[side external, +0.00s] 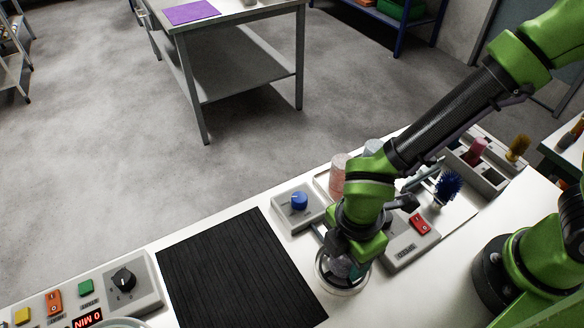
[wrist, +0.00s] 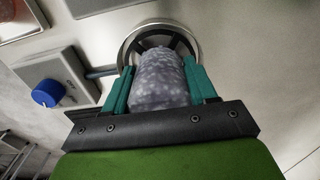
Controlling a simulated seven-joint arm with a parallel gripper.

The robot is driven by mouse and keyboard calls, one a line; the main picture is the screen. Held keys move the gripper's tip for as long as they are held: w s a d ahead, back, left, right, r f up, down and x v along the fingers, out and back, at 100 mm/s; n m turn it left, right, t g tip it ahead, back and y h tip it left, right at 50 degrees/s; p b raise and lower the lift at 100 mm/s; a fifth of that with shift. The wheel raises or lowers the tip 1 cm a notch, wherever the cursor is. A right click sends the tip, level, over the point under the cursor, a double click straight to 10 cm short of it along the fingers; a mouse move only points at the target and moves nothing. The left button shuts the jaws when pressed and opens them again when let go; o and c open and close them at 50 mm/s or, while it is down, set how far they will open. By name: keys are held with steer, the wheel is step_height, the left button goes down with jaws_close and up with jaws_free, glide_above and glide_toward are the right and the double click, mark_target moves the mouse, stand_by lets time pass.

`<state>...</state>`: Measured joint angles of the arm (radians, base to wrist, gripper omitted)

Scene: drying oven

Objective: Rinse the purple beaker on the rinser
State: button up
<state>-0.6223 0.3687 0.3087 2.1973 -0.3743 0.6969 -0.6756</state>
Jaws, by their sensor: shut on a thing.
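The purple beaker (wrist: 158,80) is a pale purple, speckled cylinder in the wrist view. My gripper (wrist: 160,86) is shut on it, with one teal finger on each side. The rinser (wrist: 127,48) is a round metal ring with dark spokes, and the beaker is over it. Whether the beaker touches the rinser cannot be told. In the side external view, my gripper (side external: 345,266) is low over the rinser (side external: 343,290), and the beaker is mostly hidden there.
A box with a blue knob (side external: 299,200) stands beside the rinser. A black mat (side external: 240,270) lies to the left. A pink beaker (side external: 339,175) stands behind my arm. A grey box with a red switch (side external: 418,223) and a blue brush (side external: 448,185) are to the right.

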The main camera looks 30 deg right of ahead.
stand_by(0.3)
steer(key=shift+r, duration=1.95)
steer(key=shift+r, duration=1.4)
steer(key=w+d+r+m, duration=0.3)
steer(key=w+d+m, duration=0.2)
steer(key=d, duration=0.3)
steer(key=w+d+r+m, duration=0.3)
steer(key=w+d+m, duration=0.3)
steer(key=d, duration=0.3)
steer(key=w+d+r+m, duration=0.3)
steer(key=w+d+m, duration=0.2)
steer(key=d+m, duration=0.2)
steer(key=shift+w+d+r, duration=0.15)
steer(key=shift+d+r, duration=0.2)
steer(key=shift+d, duration=0.6)
